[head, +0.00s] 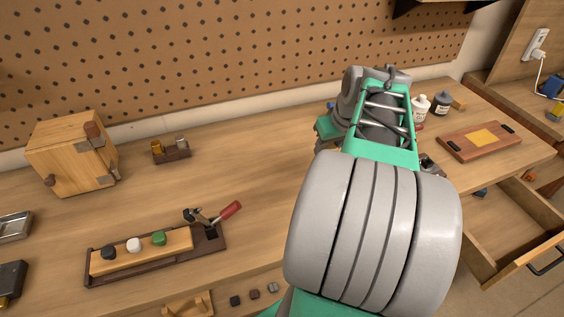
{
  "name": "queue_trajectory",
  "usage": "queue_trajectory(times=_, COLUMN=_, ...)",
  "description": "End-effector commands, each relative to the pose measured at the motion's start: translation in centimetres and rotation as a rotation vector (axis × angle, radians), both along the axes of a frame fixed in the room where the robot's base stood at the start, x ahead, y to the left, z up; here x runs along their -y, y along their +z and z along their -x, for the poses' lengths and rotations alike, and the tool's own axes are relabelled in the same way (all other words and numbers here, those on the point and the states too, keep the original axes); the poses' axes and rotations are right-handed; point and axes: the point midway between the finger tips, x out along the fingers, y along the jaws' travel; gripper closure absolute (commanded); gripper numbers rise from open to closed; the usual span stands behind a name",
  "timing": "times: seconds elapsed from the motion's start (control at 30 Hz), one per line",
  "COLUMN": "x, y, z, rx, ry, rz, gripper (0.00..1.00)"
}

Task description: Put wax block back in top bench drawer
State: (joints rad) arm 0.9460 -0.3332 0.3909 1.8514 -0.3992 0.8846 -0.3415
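I cannot tell for sure which thing is the wax block. A small tan-yellow block (460,103) lies at the back right of the bench, and a flat yellow piece (484,138) lies on a brown board (455,143). An open wooden drawer (545,216) with a dark handle sticks out at the right, below the bench top. Its inside shows in part, with a small blue thing at its far left. My arm fills the middle right of the view and hides my gripper's fingers and the bench behind it.
Two small bottles (441,103) stand near the tan block. At left are a wooden box (72,152), a small holder (171,152), and a dark tray (130,274) with knobs and a red-handled clamp (229,211). The bench middle is clear. A pegboard (220,60) stands behind.

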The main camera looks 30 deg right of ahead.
Motion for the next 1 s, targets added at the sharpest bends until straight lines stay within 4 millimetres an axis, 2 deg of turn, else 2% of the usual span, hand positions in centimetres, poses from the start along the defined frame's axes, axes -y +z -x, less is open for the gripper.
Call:
queue_trajectory(times=0.03, x=-1.1, y=-0.6, z=-1.5, rx=-0.002, ry=0.012, rz=-0.002, gripper=1.00)
queue_trajectory(times=0.2, x=-3.2, y=-3.1, z=-5.6, rx=-0.004, ry=0.007, rz=-0.003, gripper=1.00)
queue_trajectory(times=0.3, x=-3.9, y=-5.4, z=-7.1, rx=-0.004, ry=0.004, rz=-0.004, gripper=1.00)
queue_trajectory(times=0.4, x=-4.3, y=-6.9, z=-8.2, rx=-0.002, ry=0.001, rz=-0.001, gripper=1.00)
queue_trajectory(times=0.57, x=-5.0, y=-8.7, z=-9.5, rx=-0.004, ry=-0.001, rz=-0.001, gripper=1.00)
queue_trajectory(times=0.7, x=-4.8, y=-11.1, z=-9.3, rx=-0.002, ry=-0.004, rz=-0.001, gripper=1.00)
queue_trajectory(times=1.0, x=-4.7, y=-11.6, z=-9.3, rx=0.001, ry=-0.004, rz=0.001, gripper=1.00)
